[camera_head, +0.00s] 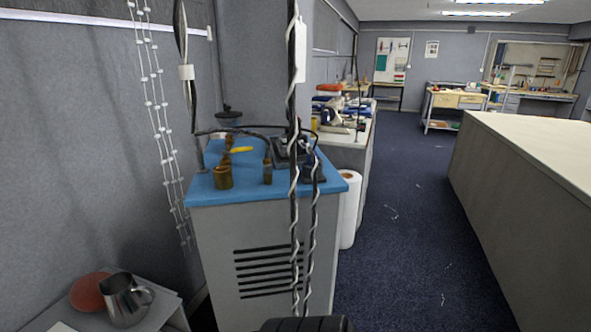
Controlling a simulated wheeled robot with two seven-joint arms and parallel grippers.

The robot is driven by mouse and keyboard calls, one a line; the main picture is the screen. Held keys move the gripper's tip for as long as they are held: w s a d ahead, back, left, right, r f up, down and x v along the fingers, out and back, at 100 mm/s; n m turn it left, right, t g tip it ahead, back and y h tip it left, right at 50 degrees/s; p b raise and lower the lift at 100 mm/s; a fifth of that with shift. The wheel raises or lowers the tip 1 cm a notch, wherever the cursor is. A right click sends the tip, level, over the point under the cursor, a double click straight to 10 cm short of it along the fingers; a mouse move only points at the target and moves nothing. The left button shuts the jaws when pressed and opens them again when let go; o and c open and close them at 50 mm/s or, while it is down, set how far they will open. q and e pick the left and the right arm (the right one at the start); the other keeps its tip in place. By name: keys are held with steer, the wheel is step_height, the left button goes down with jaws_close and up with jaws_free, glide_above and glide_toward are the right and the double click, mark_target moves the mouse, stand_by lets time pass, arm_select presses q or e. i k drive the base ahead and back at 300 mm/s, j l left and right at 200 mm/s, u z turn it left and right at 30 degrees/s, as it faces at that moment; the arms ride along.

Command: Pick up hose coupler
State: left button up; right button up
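I cannot pick out a hose coupler for certain in the head view. Small brownish, brass-like pieces stand on a blue-topped cabinet (207,190): a wider cylinder (223,177) near the front left and a slimmer piece (267,172) to its right. Either could be a fitting, but they are too small to tell. A yellow-handled item (241,150) lies behind them. Neither of my grippers shows in this view.
Cables (294,215) hang in front of the cabinet. A metal pitcher (126,299) and a reddish round object (89,291) sit on a low stand at lower left. A paper roll (349,209) stands right of the cabinet. Open blue carpet (405,200) runs beside a long pale-topped counter (535,145).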

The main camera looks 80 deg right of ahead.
mark_target(267, 164)
steer(key=z, duration=2.35)
